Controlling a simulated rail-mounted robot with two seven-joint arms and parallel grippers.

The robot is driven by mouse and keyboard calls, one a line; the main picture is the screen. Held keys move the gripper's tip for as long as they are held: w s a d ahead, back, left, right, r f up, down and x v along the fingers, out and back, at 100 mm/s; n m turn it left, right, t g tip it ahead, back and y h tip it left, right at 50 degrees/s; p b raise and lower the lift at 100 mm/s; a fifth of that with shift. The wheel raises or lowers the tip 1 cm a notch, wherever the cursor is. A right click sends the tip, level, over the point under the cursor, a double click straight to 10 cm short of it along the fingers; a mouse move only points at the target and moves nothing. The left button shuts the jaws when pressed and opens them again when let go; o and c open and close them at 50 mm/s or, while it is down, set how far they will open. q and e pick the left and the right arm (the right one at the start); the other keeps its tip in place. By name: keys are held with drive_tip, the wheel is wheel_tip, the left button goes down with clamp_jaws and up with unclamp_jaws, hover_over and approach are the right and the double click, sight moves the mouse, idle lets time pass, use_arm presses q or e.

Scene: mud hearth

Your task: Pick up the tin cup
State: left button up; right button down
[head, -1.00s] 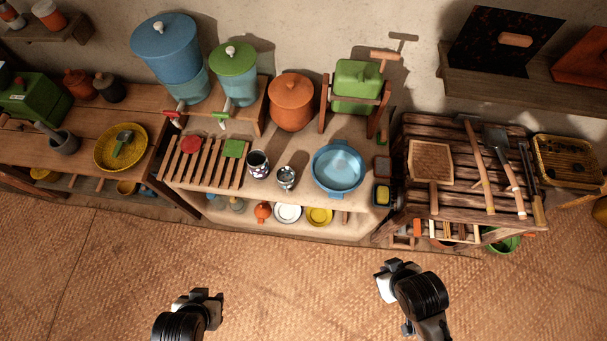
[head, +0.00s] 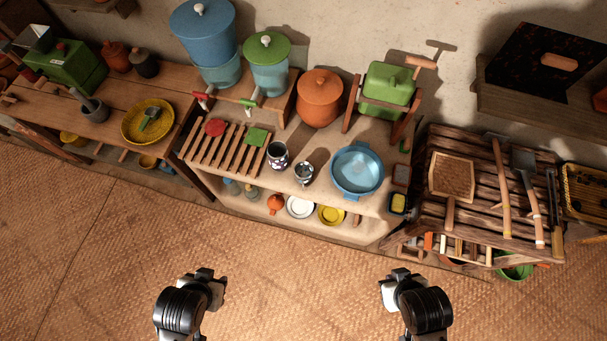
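Two small cups stand side by side on the pale counter (head: 325,200). The right one, a small silvery-grey cup (head: 304,175) with dark marks, looks most like the tin cup. The left one is a slightly larger dark cup with pale patterning (head: 278,157). Both are upright and apart from my grippers. My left gripper (head: 216,288) is over the floor mat, below and left of the cups in the picture. My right gripper (head: 389,288) is over the mat, below and right of them. Neither touches anything that I can see; their finger gaps are unclear.
A slatted rack (head: 222,150) lies left of the cups and a blue basin (head: 357,170) right of them. Dispensers (head: 267,65) and an orange pot (head: 320,98) stand behind. Plates (head: 299,207) sit on a lower shelf. The woven floor mat (head: 300,265) in front is clear.

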use_arm(q)
drive_tip(key=shift+d, duration=0.15)
drive_tip(key=shift+o, duration=0.8)
drive_tip(key=o, duration=0.9)
drive_tip(key=shift+w, duration=0.1)
